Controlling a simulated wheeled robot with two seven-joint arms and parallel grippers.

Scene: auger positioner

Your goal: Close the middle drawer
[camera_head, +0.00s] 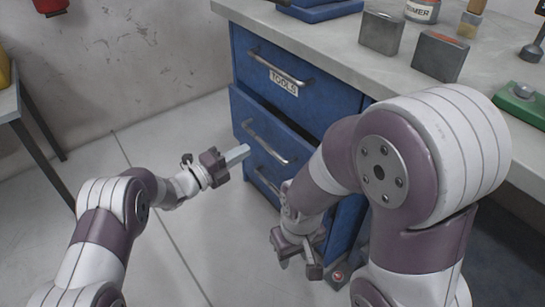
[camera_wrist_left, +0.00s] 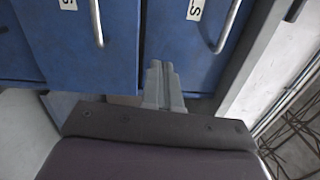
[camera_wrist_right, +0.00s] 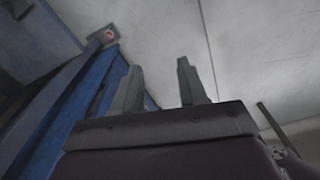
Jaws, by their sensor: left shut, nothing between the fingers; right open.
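The blue middle drawer (camera_head: 262,150) stands partly pulled out from the cabinet, below the shut top drawer labelled TOOLS (camera_head: 285,75). A dark gap shows above its front, and it has a metal bar handle (camera_head: 266,143). My left gripper (camera_head: 238,154) is shut and empty, just left of the drawer front. In the left wrist view its fingers (camera_wrist_left: 163,85) overlap the edge between two blue fronts; I cannot tell whether they touch. My right gripper (camera_head: 299,264) is open and empty, low beside the cabinet; its parted fingers also show in the right wrist view (camera_wrist_right: 158,88).
The grey worktop (camera_head: 330,45) carries two metal blocks (camera_head: 410,43), a tin and a green tool. A bottom drawer (camera_head: 268,185) lies under the middle one. A small table (camera_head: 10,100) stands at the left.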

